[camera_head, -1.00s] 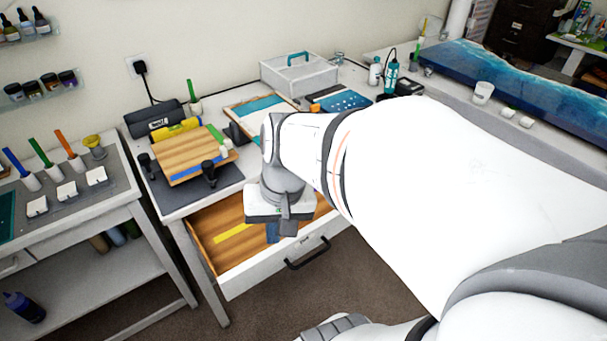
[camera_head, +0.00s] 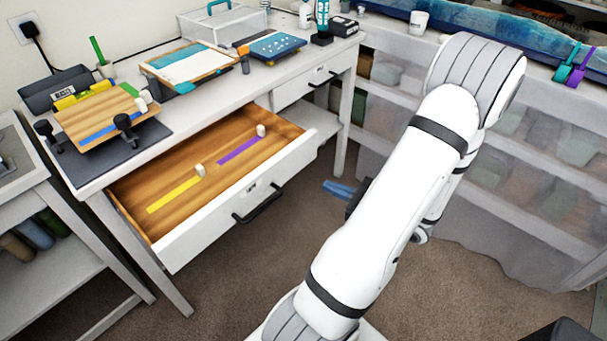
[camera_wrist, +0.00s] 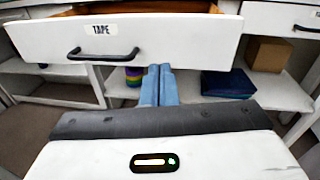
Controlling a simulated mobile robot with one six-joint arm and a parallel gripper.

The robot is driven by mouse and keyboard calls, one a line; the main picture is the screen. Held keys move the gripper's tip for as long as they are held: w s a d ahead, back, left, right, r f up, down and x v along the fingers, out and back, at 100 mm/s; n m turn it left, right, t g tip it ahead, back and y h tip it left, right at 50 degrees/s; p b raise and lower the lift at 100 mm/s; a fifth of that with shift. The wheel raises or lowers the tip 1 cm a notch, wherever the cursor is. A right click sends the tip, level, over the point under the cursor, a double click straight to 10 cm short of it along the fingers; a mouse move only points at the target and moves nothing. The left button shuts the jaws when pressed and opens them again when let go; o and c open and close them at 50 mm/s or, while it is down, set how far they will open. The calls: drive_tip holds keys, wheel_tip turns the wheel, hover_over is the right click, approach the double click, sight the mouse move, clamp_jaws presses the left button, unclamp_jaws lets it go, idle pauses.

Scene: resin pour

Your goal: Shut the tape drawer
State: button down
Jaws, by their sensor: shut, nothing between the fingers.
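The tape drawer (camera_head: 215,232) is pulled open from the front of the workbench. Its wooden inside (camera_head: 185,170) holds a yellow strip (camera_head: 175,194) and a purple strip (camera_head: 240,150), each with a small white piece at its end. The drawer front (camera_wrist: 190,38) with a "TAPE" label and its dark handle (camera_wrist: 103,53) fill the upper wrist view; the handle also shows in the head view (camera_head: 258,203). My gripper (camera_wrist: 159,70) is shut and empty, its blue fingers pointing toward the drawer front, right of the handle. In the head view its fingertips (camera_head: 338,188) are right of the drawer, seemingly apart from it.
A second drawer (camera_head: 310,83) in the workbench, right of the tape drawer, is closed. A wooden board (camera_head: 100,117) with clamps and a lidded box (camera_head: 215,30) stand on the bench top. Carpeted floor (camera_head: 225,290) in front is clear.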

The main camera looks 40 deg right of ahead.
wheel_tip(320, 180, down, 2)
drive_tip(key=s+d+m+t+h, duration=0.1)
drive_tip(key=s+d+m+h, duration=0.1)
approach(296, 162)
drive_tip(key=w, duration=0.5)
drive_tip(key=shift+w+a, duration=0.15)
drive_tip(key=shift+a, duration=0.25)
drive_tip(key=shift+w+h, duration=0.4)
drive_tip(key=shift+w, duration=0.35)
